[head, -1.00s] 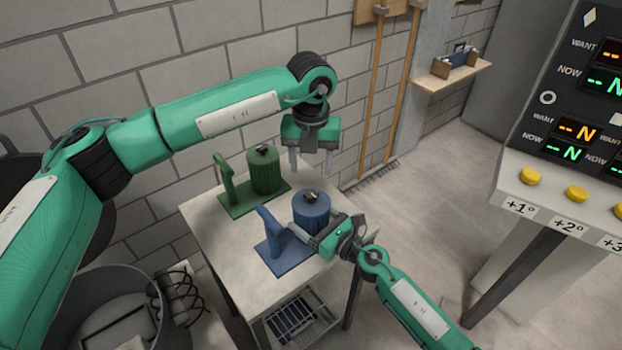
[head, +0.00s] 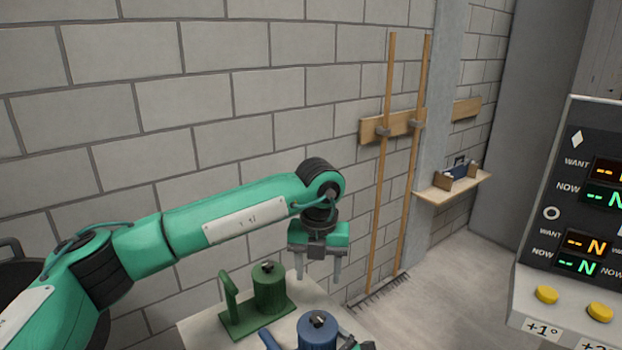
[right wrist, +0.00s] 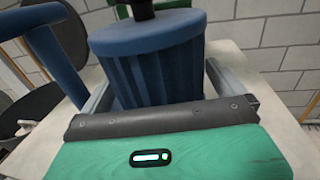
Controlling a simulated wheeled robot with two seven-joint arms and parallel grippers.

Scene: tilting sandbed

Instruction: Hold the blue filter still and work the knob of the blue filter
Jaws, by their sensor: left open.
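The blue filter (head: 318,335) is cut off by the bottom edge of the head view. Its dark knob (head: 318,317) is on top; the ribbed body (right wrist: 155,75) fills the middle of the right wrist view. My right gripper (right wrist: 158,80) has a finger against each side of this body and appears shut on it. In the head view only a bit of it shows at the bottom edge. My left gripper (head: 318,276) is open and empty, pointing down above the blue filter's knob, with a gap between.
A green filter (head: 270,288) with an upright green handle (head: 228,300) stands on the table (head: 200,335), behind and left of the blue one. A block wall (head: 200,130) is close behind. Long-handled rakes (head: 377,200) hang there. A button panel (head: 575,230) stands at the right.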

